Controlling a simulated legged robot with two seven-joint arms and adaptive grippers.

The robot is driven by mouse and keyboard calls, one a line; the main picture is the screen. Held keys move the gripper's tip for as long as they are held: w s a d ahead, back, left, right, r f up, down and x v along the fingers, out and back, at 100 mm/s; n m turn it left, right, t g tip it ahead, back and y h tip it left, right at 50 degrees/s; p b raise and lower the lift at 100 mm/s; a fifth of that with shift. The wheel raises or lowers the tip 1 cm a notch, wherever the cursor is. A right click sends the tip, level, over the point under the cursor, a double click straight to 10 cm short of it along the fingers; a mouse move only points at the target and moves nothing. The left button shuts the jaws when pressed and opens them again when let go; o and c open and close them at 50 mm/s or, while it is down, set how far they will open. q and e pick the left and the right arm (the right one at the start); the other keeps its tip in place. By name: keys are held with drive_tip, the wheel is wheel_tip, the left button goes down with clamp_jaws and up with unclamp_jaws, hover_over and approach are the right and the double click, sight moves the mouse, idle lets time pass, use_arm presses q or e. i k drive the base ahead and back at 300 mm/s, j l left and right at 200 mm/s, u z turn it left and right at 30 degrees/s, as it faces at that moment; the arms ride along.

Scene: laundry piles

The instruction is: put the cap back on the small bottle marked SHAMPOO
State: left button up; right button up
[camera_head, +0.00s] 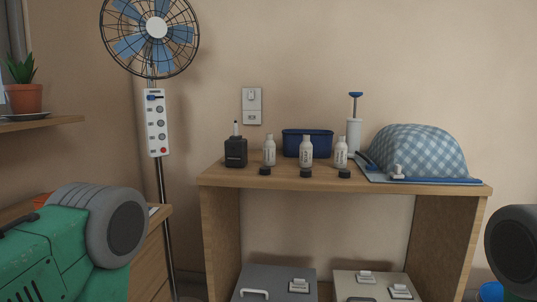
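Three small white bottles stand in a row on the wooden table: a left one (269,152), a middle one (306,152) and a right one (341,154). Their labels are too small to read, so I cannot tell which is marked SHAMPOO. Three dark caps lie on the table in front of them, apart from the bottles: a left cap (265,171), a middle cap (305,173) and a right cap (344,174). Neither of my grippers is in view.
A black square bottle (236,153) stands left of the row. A blue bin (318,138) and a white pump with blue handle (354,135) stand behind. A blue checked dome (418,150) covers the right side of the table (220,178). A fan (155,28) stands left.

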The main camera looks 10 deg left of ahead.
sight(270, 149)
drive_tip(key=i+l, duration=0.4)
drive_tip(key=i+l+u, duration=0.1)
drive_tip(key=i+l, duration=0.3)
drive_tip(key=l, duration=0.15)
drive_tip(key=i+l, duration=0.4)
drive_tip(key=l+u, duration=0.05)
